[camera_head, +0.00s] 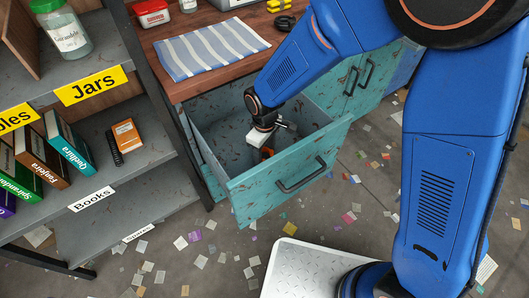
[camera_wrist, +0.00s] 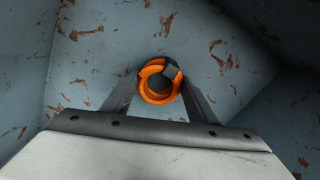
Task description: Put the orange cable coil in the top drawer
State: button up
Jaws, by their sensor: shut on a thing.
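The orange cable coil (camera_wrist: 157,82) is between the fingertips of my gripper (camera_wrist: 156,92) in the wrist view, and the gripper is shut on it. In the head view a bit of the coil (camera_head: 267,153) shows below my gripper (camera_head: 264,150), mostly hidden. The top drawer (camera_head: 290,180) of the teal cabinet is pulled open. My gripper points down inside the drawer's opening, and the drawer's scuffed inner walls surround the coil in the wrist view. I cannot tell whether the coil touches the drawer floor.
A wooden worktop (camera_head: 185,88) with a striped cloth (camera_head: 209,50) lies above the drawer. A shelf unit with jars, books and labels (camera_head: 92,86) stands at left. A closed teal door (camera_head: 365,85) is right of the drawer. Paper scraps litter the floor.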

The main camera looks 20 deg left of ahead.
jog(key=shift+f, duration=0.1)
jog(key=o, duration=1.1)
notch_tip(320, 180, up, 12)
jog(key=shift+r, duration=0.15)
